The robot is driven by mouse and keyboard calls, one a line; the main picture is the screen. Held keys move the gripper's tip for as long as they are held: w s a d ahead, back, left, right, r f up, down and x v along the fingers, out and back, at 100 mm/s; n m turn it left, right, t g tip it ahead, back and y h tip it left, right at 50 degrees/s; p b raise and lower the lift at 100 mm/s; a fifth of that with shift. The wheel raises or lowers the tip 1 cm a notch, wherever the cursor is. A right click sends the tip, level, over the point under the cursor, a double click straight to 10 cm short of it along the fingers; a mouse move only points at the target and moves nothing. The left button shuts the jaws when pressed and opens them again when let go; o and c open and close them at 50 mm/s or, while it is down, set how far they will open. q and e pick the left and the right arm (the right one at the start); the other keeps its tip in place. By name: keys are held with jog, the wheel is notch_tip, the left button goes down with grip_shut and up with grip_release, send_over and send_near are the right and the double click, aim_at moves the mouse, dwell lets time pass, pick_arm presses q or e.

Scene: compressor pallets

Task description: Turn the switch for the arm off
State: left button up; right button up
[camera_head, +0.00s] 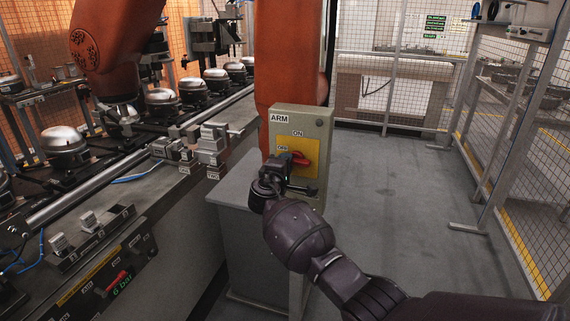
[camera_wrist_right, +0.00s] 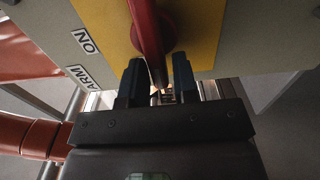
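The arm switch is a red handle (camera_head: 300,159) on a yellow plate (camera_head: 312,147), on the front of a grey box (camera_head: 318,124) labelled ARM. An ON label sits above the handle and an OFF label to its left. My right gripper (camera_head: 284,172) is at the box front, just below and left of the handle, partly covering the plate. In the right wrist view my right gripper (camera_wrist_right: 158,85) is open, with its two dark fingers apart and the end of the red handle (camera_wrist_right: 148,35) between them; gaps show beside it. My left gripper is not in view.
The box stands on a grey cabinet (camera_head: 240,215) before an orange robot column (camera_head: 290,55). A conveyor with several compressors (camera_head: 65,148) runs along the left, with another red-handled panel (camera_head: 118,282) in front. Mesh fencing (camera_head: 400,75) encloses the back and right. Grey floor is free at right.

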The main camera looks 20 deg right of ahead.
jog(key=shift+o, duration=1.1)
jog(key=shift+s+a, duration=0.1)
jog(key=p+v, duration=0.1)
jog(key=v, duration=0.9)
jog(key=shift+s+a, duration=0.2)
jog(key=shift+s, duration=0.05)
